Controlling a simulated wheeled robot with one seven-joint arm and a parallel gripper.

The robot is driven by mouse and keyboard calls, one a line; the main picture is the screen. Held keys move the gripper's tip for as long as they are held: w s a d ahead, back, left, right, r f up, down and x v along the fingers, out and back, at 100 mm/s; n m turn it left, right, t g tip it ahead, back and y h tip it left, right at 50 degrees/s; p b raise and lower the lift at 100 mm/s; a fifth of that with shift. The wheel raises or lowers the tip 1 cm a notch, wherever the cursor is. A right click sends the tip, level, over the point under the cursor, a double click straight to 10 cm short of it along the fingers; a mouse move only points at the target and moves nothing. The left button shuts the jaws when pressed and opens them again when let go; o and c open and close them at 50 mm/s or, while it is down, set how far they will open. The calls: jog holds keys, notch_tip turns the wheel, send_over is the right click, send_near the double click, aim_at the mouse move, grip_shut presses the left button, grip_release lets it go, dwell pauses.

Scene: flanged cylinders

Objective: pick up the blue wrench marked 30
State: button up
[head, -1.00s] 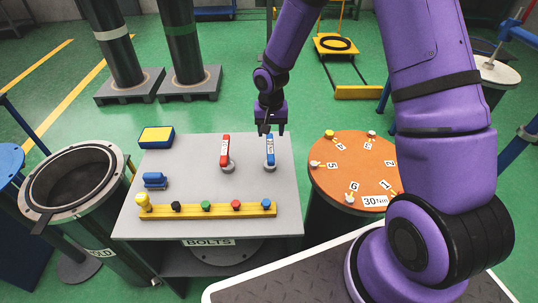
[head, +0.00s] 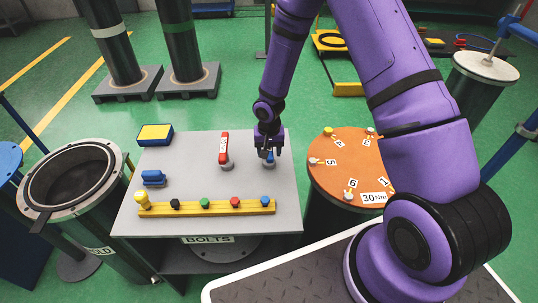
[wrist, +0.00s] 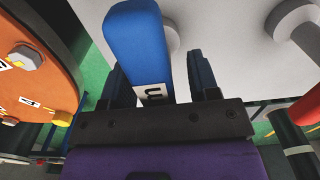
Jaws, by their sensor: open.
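The blue wrench (head: 269,158) stands at the right side of the grey table, on a round grey base, and my gripper hides much of it in the head view. In the wrist view the blue wrench (wrist: 142,45) reaches between my two fingers, with part of its white label showing; the number cannot be read in full. My gripper (head: 268,150) is open around the wrench's handle, one finger on each side. In the wrist view a gap shows beside the right finger of my gripper (wrist: 162,85); the left finger is close to the handle.
A red wrench (head: 224,147) stands just left on the grey table (head: 185,180). A yellow rail (head: 220,208) with several coloured bolts lies along the front. A round orange table (head: 345,170) stands at right.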

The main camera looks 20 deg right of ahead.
grip_shut()
jog(key=shift+r, duration=0.15)
jog(key=shift+r, duration=0.45)
jog(key=r, duration=0.2)
jog(key=shift+s+r, duration=0.3)
jog(key=shift+s, duration=0.1)
jog(key=s+d+r, duration=0.1)
jog(key=s+d, duration=0.1)
jog(key=s, duration=1.3)
jog(key=shift+d+r, duration=0.15)
jog(key=shift+d, duration=0.05)
